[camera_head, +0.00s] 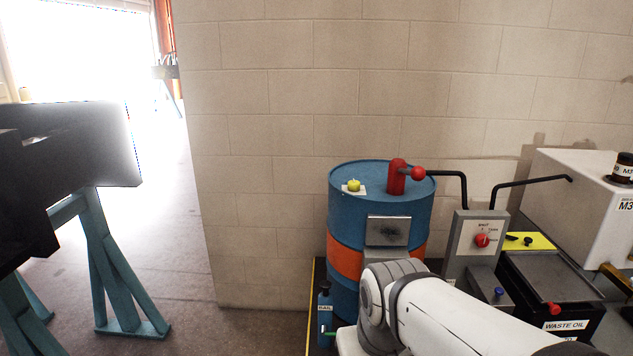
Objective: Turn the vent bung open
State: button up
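A small yellow knob, which looks like the vent bung (354,186), sits on a pale plate at the left of the top of a blue drum (345,222) with an orange band. Whether it is turned open or closed cannot be told. A red pump with a red ball handle (397,178) stands on the drum top to the right of the knob. My white arm shows at the lower right, in front of the drum and below its top. My gripper is not visible. Nothing touches the yellow knob.
A black pipe runs from the pump toward a grey panel with a red selector (482,240). A waste oil tank (550,275) and white tank (575,205) stand right. A blue bottle (325,312) stands by the drum. A block wall is behind; teal trestles (118,265) stand left.

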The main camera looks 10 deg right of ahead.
aim_at(353, 186)
jog(key=z, duration=0.1)
jog(key=i, duration=0.9)
jog(key=u, duration=0.05)
